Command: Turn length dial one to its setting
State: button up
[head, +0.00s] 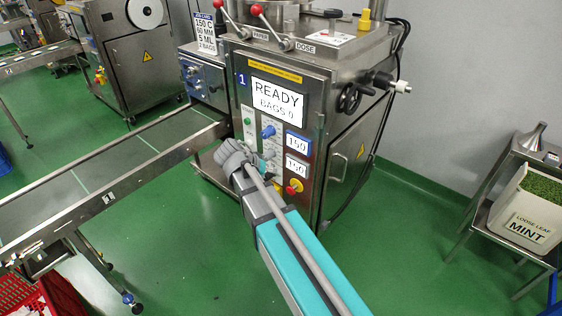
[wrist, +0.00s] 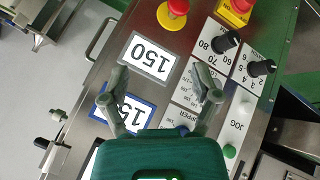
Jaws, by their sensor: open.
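In the wrist view, the picture is upside down and shows two black dials on the machine panel. The upper dial (wrist: 226,42) sits beside a white scale with 60, 70 and 80, which looks like the length scale. The lower dial (wrist: 262,68) has a scale with small numbers. My gripper (wrist: 162,80) is open and empty, its fingers over the panel, to the left of both dials. In the head view my gripper (head: 236,156) is in front of the panel and hides part of it, so I cannot make out the black dials there.
Machine one's screen (head: 276,100) reads READY, BAGS 0. Two displays (head: 298,144) read 150. A red stop button (head: 293,187) is below them. A card (head: 206,34) reads 150 C, 90 MM, 5 ML, 2 BAGS. A conveyor (head: 110,170) runs along the left.

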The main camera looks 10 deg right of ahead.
jog(key=s+d+r+n+g+y+p, duration=0.1)
jog(key=s+d+r+n+y+p, duration=0.1)
jog(key=s+r+p, duration=0.3)
jog(key=shift+d+r+g+y+p, duration=0.35)
jog(key=shift+r+p, duration=0.6)
jog(key=shift+p, duration=1)
jog(key=shift+s, duration=0.1)
jog(key=s+d+f+n+y, duration=0.2)
jog(key=s+n+y, duration=0.15)
jog(key=s, duration=0.35)
notch_tip(320, 180, up, 17)
jog(key=s+g+y+p, duration=0.1)
jog(key=p, duration=1.6)
jog(key=shift+s+a+y, duration=0.25)
jog(key=shift+y, duration=0.05)
